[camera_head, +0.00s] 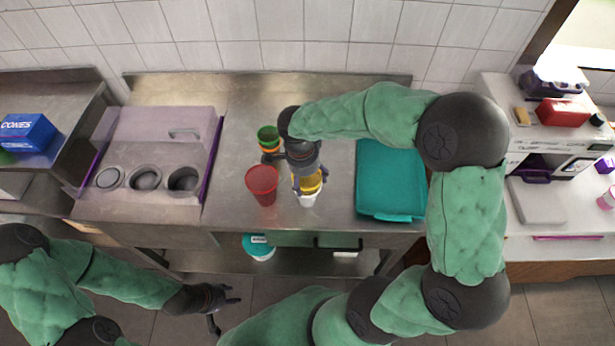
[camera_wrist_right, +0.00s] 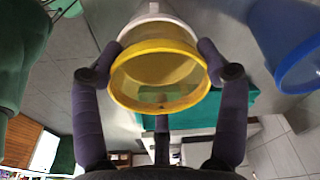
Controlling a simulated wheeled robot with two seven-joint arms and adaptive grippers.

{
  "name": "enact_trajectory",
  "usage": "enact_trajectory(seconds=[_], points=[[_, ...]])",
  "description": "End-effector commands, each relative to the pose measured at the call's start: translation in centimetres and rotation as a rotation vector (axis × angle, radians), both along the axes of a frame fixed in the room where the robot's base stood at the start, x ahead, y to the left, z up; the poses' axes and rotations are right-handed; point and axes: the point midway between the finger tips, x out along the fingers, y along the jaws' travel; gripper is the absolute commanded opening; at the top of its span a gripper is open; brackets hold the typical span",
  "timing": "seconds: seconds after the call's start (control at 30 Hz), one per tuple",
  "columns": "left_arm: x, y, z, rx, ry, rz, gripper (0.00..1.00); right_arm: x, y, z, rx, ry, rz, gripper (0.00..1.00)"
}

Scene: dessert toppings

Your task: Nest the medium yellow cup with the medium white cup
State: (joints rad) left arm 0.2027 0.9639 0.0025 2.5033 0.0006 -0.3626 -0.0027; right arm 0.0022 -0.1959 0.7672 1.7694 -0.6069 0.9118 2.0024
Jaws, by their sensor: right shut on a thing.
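My right gripper (camera_head: 309,180) points down over the counter and is shut on the yellow cup (camera_head: 311,186). The right wrist view shows its fingers (camera_wrist_right: 158,72) on both sides of the yellow cup's rim (camera_wrist_right: 120,95). The white cup (camera_head: 307,200) is directly below the yellow cup in the head view. Part of the white cup (camera_wrist_right: 152,18) shows beyond the yellow one in the right wrist view. The two overlap closely; how deep the yellow cup sits in the white one is hidden. My left gripper (camera_head: 226,313) is open and empty, low in front of the counter.
A red cup (camera_head: 262,184) stands left of the white cup. A stack with a green cup (camera_head: 267,133) is behind it. A teal tray (camera_head: 390,180) lies to the right. A blue round thing (camera_wrist_right: 290,45) shows at the wrist view's right edge. The counter's front left is clear.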

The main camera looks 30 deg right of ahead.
Motion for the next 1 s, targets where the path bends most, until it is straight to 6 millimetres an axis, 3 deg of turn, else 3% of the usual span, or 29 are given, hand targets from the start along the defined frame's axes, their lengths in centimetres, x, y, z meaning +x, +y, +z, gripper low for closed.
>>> enact_trajectory(seconds=[0.23, 0.27, 0.33, 0.37, 1.0], points=[[0.01, 0.00, -0.01, 0.000, 0.000, 0.000, 0.40, 0.02, 0.00, 0.02, 0.000, -0.001, 0.000, 0.52], [0.01, 0.00, -0.01, 0.000, 0.000, 0.000, 0.40, 0.02, 0.00, 0.02, 0.000, -0.001, 0.000, 0.77], [0.01, 0.00, -0.01, 0.000, 0.000, 0.000, 0.40, 0.02, 0.00, 0.02, 0.000, -0.001, 0.000, 0.97], [0.01, 0.00, -0.01, 0.000, 0.000, 0.000, 0.40, 0.02, 0.00, 0.01, 0.000, -0.001, 0.000, 1.00], [0.01, 0.00, -0.02, 0.000, 0.000, 0.000, 0.40, 0.00, 0.00, -0.01, 0.000, 0.000, 0.000, 1.00]])
